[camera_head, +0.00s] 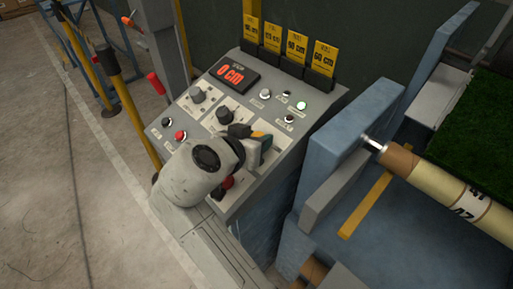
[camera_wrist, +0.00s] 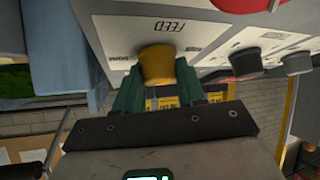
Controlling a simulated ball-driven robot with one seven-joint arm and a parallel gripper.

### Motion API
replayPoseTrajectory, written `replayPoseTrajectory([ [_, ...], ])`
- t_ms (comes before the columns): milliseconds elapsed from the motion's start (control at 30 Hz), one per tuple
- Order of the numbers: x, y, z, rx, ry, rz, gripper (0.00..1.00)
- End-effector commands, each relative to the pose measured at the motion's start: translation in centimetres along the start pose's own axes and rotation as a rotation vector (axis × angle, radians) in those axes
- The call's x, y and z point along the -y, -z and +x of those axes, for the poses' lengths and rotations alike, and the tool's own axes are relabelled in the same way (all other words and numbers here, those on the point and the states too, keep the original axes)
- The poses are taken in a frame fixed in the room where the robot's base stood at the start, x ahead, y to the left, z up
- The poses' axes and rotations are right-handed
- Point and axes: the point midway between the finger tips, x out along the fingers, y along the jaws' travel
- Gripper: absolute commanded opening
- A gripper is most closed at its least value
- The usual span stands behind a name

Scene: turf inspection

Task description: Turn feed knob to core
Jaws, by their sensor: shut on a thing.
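The feed knob (camera_wrist: 157,66) is yellow and sits on a pale panel plate under the upside-down word FEED in the wrist view. Smaller labels flank the knob, too blurred to read surely, so I cannot tell its setting. My gripper (camera_wrist: 158,80) has its green fingers shut on the knob, one on each side. In the head view my gripper (camera_head: 258,143) is at the right lower part of the sloped control panel (camera_head: 213,78), and my arm hides much of that area.
The panel display (camera_head: 232,74) reads 0 cm. Dark knobs (camera_head: 198,96), a red button (camera_head: 180,135) and yellow cards (camera_head: 252,28) are on the panel. A blue frame (camera_head: 350,140) with a roll core (camera_head: 440,187) and turf (camera_head: 485,115) stands close on the right. Open floor lies left.

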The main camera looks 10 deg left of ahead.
Motion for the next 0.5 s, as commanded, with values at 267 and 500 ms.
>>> replayPoseTrajectory([
  [267, 0.39, -0.39, 0.22, 0.0, -0.151, 0.169, 0.09],
  [500, 0.41, -0.26, 0.19, 0.002, -0.239, 0.266, 0.09],
])
